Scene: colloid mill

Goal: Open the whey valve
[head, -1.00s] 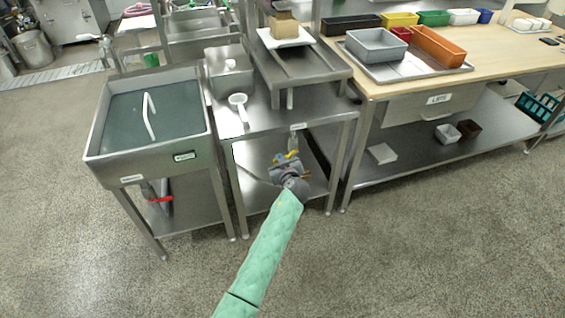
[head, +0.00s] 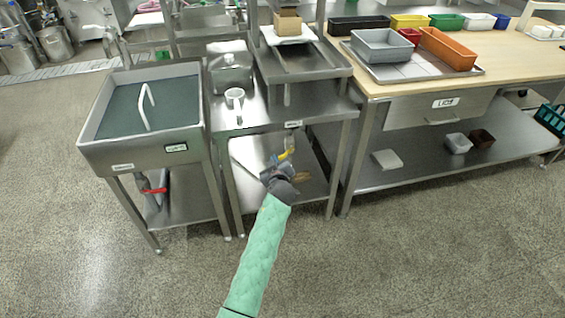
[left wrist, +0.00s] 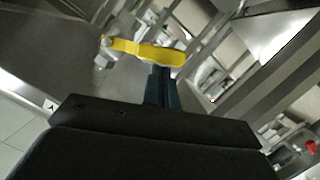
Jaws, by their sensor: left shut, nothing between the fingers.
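A valve with a yellow lever handle (head: 287,154) hangs under the front of the middle steel table, below a small label. In the left wrist view its handle (left wrist: 145,51) lies nearly level across the picture. My left gripper (head: 275,160) is at the valve, just below and left of the handle. Its shut, empty fingers (left wrist: 161,86) show in the wrist view right under the handle's wide end; I cannot tell if they touch it. A second valve with a red handle (head: 154,190) is under the left sink. The labels are too small to read surely. My right gripper is out of view.
The steel sink (head: 187,135) stands to the left, with a white curved handle on its cover. The middle table (head: 262,120) has a lower shelf behind my gripper. A wooden-topped bench (head: 380,93) with bins stands right. The floor in front is clear.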

